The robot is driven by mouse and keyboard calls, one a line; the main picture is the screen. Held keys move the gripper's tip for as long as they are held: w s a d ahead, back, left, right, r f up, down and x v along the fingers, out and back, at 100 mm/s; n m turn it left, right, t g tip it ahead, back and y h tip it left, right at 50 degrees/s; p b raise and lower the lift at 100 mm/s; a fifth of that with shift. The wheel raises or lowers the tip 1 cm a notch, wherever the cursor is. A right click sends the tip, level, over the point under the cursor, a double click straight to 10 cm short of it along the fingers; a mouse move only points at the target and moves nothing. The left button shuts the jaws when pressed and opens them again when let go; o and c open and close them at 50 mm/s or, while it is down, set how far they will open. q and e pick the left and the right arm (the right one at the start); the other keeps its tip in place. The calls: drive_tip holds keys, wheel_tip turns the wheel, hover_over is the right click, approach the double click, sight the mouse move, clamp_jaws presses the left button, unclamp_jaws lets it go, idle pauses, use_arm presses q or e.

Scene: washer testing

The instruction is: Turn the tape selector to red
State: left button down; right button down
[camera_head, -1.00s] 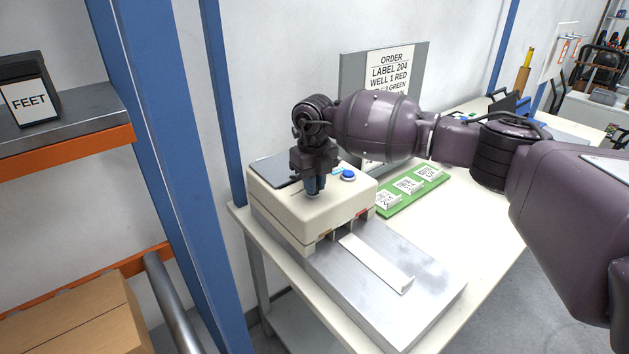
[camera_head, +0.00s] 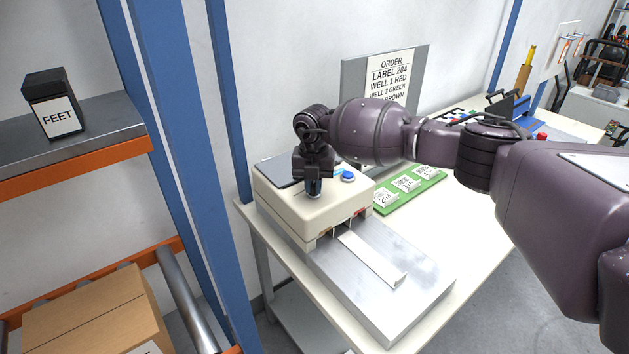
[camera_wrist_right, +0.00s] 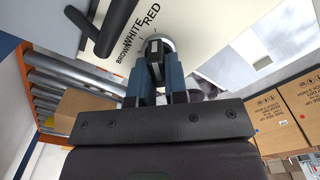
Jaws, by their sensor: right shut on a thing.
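The cream tape machine (camera_head: 325,212) stands on the table with a blue button (camera_head: 348,176) on its top. My right gripper (camera_head: 313,190) points down onto the machine's top and is shut on the selector knob. In the right wrist view, the gripper (camera_wrist_right: 157,72) holds the round selector knob (camera_wrist_right: 150,42), of which only part shows between the fingers. Beside it the words BROWN, WHITE and RED are printed on the machine's top (camera_wrist_right: 190,25). Which word the knob points at cannot be told. My left gripper is not in view.
A metal plate (camera_head: 410,290) with a white strip (camera_head: 372,259) lies in front of the machine. A green tray (camera_head: 420,193) with labels lies to the right. An order board (camera_head: 416,75) stands behind. A blue post (camera_head: 183,150) and shelf (camera_head: 90,130) are at left.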

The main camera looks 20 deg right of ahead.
sight(314, 184)
idle(0.3)
drive_tip(key=c, duration=1.1)
unclamp_jaws()
drive_tip(key=shift+c, duration=0.2)
drive_tip(key=shift+r, duration=0.1)
wheel_tip(314, 184, up, 11)
drive_tip(key=shift+f, duration=0.2)
